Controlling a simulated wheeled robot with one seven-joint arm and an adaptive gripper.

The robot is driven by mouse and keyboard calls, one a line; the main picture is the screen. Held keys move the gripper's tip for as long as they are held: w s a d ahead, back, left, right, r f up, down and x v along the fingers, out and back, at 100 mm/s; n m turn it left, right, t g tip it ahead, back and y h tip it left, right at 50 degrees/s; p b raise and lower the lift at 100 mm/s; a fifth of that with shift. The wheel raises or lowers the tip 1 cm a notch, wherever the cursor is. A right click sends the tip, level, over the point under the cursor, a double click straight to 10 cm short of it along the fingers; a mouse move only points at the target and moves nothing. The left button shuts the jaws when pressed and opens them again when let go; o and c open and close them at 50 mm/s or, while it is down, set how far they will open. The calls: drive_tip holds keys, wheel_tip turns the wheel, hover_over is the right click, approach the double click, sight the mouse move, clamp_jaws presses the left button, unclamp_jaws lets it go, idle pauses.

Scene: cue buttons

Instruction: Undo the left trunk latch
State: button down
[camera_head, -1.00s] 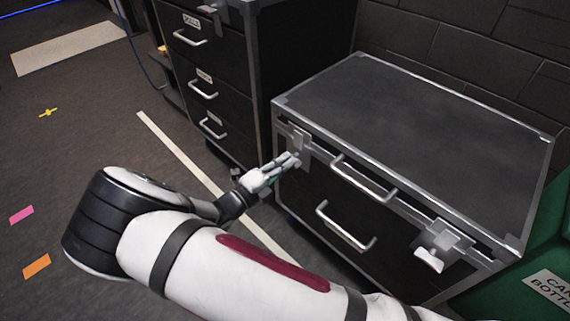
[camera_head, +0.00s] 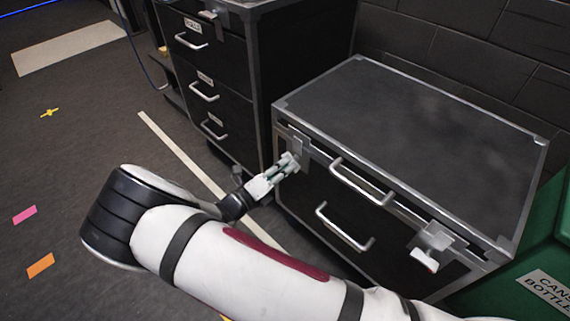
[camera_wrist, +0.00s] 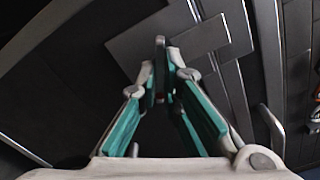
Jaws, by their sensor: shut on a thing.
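The black trunk (camera_head: 400,115) with metal edges stands at the right in the head view, its lid down. Its left latch (camera_head: 299,142) is a grey metal plate at the front left corner; in the wrist view metal plates (camera_wrist: 207,38) show just beyond my fingertips. My gripper (camera_head: 292,162) is at the lower end of this latch. In the wrist view my gripper (camera_wrist: 160,88) has its green-padded fingers brought together at the tips, shut on the left latch's tab, which the fingers mostly hide. The right latch (camera_head: 432,245) has a pale tab hanging at its bottom.
Two front handles (camera_head: 362,182) sit right of the left latch. A black drawer cabinet (camera_head: 235,85) stands close behind, to the left. A green bin (camera_head: 545,255) is at the right. Open floor (camera_head: 70,150) lies at the left.

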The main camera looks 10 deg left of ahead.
drive_tip(key=m+p, duration=0.1)
drive_tip(key=m, duration=1.1)
drive_tip(key=shift+a, duration=0.1)
drive_tip(key=shift+f+m, duration=0.1)
drive_tip(key=shift+m, duration=0.2)
idle(0.3)
drive_tip(key=c, duration=1.8)
unclamp_jaws()
drive_tip(key=shift+o, duration=0.2)
drive_tip(key=v, duration=1.2)
